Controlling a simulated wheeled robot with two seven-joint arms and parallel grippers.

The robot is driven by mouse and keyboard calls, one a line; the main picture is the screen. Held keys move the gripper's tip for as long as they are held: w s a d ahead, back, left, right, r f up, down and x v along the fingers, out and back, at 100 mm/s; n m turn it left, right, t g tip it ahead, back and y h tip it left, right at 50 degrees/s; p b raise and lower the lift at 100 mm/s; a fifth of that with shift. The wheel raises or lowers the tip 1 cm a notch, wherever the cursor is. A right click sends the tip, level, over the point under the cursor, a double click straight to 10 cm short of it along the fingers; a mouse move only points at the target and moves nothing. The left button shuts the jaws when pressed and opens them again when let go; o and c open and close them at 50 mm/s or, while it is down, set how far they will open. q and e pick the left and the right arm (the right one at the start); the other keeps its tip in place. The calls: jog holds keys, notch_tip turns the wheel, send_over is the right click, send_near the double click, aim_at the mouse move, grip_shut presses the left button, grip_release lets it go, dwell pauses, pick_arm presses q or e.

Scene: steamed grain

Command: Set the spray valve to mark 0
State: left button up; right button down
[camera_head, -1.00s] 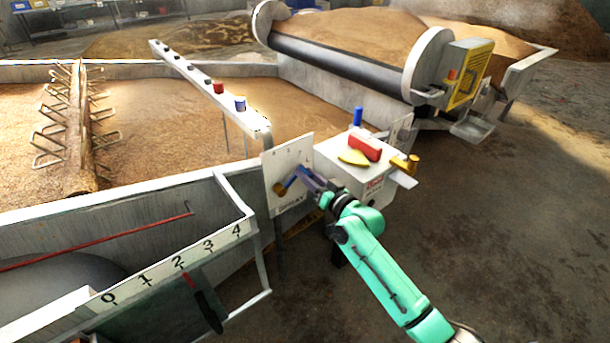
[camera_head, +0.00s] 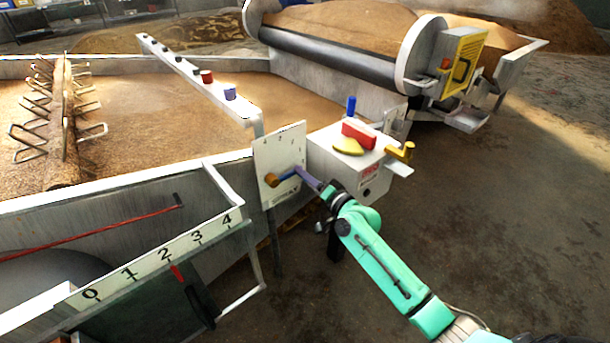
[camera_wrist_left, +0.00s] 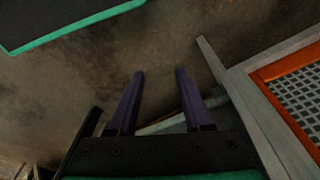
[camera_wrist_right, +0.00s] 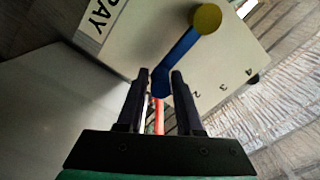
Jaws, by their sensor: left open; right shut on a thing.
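The spray valve plate (camera_head: 279,150) is white, with marks along its upper edge and a SPRAY label below. Its blue lever (camera_head: 286,178) turns on a dull yellow pivot (camera_head: 271,180) and points right and slightly up. In the right wrist view the lever (camera_wrist_right: 182,47) runs from the pivot (camera_wrist_right: 207,18) to between my fingers. Marks 2, 3 and 4 show to its right there; the mark at the lever's tip is hidden. My right gripper (camera_wrist_right: 161,75) is shut on the lever's end. My left gripper (camera_wrist_left: 159,73) is open and empty above floor.
A white box (camera_head: 350,170) with red, yellow and blue parts stands just right of the plate. A separate 0-to-4 scale (camera_head: 150,262) with a red pointer (camera_head: 177,273) is at front left. Grain fills the trough behind. Floor at right is clear.

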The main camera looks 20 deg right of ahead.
jog(key=shift+s+a+f, duration=0.1)
jog(key=shift+f, duration=0.4)
jog(key=c, duration=0.7)
grip_release()
jog(key=shift+r, duration=0.15)
jog(key=shift+r, duration=0.1)
pick_arm(q)
jog(key=shift+r, duration=0.1)
pick_arm(e)
jog(key=shift+s+d, duration=0.25)
jog(key=shift+s, duration=0.05)
pick_arm(q)
jog(key=f+p, duration=0.1)
jog(key=f, duration=0.2)
jog(key=shift+a, duration=0.2)
pick_arm(e)
jog(key=v, duration=1.3)
jog(key=shift+s, duration=0.45)
